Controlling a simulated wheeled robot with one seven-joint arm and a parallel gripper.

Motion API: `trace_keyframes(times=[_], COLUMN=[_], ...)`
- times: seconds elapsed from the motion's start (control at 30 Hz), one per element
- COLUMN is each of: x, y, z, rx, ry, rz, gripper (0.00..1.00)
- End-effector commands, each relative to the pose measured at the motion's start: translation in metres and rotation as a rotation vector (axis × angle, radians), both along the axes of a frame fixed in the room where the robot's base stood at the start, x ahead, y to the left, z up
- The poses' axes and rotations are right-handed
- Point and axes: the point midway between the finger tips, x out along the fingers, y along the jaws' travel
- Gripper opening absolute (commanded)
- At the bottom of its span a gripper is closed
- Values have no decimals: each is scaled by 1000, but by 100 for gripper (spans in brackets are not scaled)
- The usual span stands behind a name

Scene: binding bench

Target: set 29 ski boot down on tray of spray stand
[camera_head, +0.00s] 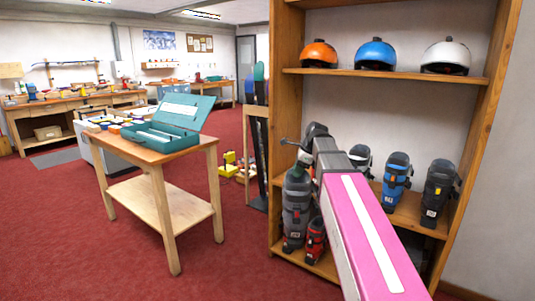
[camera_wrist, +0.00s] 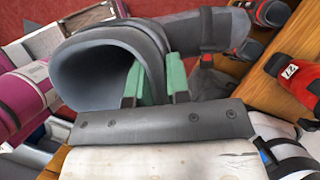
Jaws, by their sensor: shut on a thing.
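A grey ski boot (camera_head: 296,205) with dark straps hangs upright at the left front of the wooden shelf unit. My gripper (camera_head: 304,160) is above it at its cuff. In the wrist view the green fingers of my gripper (camera_wrist: 157,83) are shut on the wall of the grey boot's cuff (camera_wrist: 95,70), one finger inside the opening and one outside. The boot's number does not show. I cannot make out the spray stand or its tray in either view.
The shelf unit (camera_head: 480,130) holds a blue boot (camera_head: 396,182), a dark boot (camera_head: 438,193) and helmets above. A red boot (camera_head: 315,240) stands close beside the held boot; a red boot labelled 27 (camera_wrist: 292,70) shows at right. A bench (camera_head: 165,155) stands left, with open carpet between.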

Motion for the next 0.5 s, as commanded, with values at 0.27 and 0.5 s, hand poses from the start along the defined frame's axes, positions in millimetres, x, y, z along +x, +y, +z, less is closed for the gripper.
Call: trace_keyframes(times=[0.27,0.5], x=[-33,-60], y=[-34,-56], z=[-49,-82], rx=[2,1], ry=[3,3], rz=[337,596], gripper=[0,0])
